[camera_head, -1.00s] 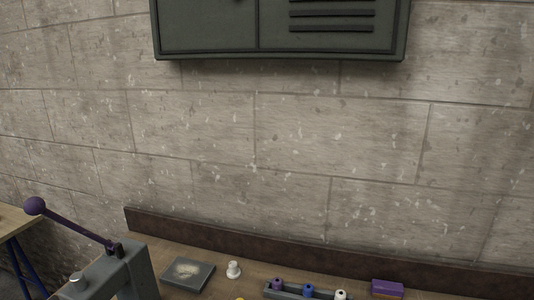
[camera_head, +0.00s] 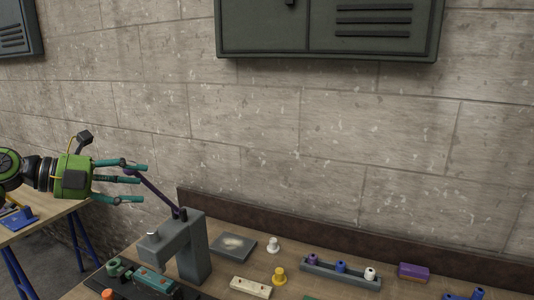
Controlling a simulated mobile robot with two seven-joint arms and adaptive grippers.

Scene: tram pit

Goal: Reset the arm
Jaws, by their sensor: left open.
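My left gripper (camera_head: 142,182) shows at the left, with a green body and teal fingers spread open and pointing right. It is level with the upper end of the purple lever (camera_head: 160,194) on a grey press (camera_head: 190,249). The lever tilts up to the left from the press top. Its upper end and knob are hidden behind or between the fingers, and I cannot tell whether they touch. My right gripper is not in view.
The workbench (camera_head: 226,276) holds a dark plate (camera_head: 233,246), a white peg (camera_head: 273,245), a yellow peg (camera_head: 279,276), a rack of spools (camera_head: 340,276) and a purple box (camera_head: 413,272). A grey cabinet (camera_head: 262,27) hangs above. A second table (camera_head: 40,208) stands left.

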